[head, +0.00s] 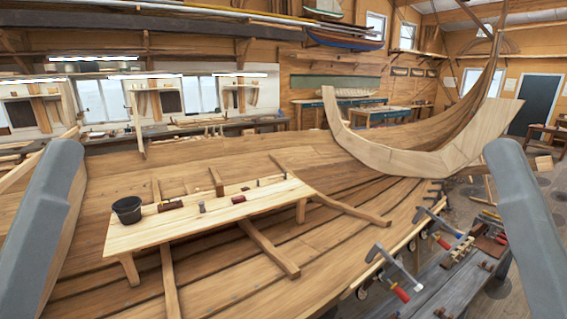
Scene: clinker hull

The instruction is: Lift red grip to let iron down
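Two clamps with red grips hang at the planking edge on the right in the head view. The nearer red grip (401,293) is at the end of a grey metal clamp (385,262). The farther red grip (443,243) is on a similar clamp beyond it. On the small plank bench a dark red-brown tool (170,205) lies beside a black bucket (127,209). I cannot tell which piece is the iron. Only grey links of my arms show at both sides; neither gripper is in view.
The plank bench (225,215) stands on cross battens inside the wooden hull (330,262). A large curved timber (430,155) rises behind on the right. A grey bench (445,285) with wooden pieces runs along the right of the hull. Workbenches line the far wall.

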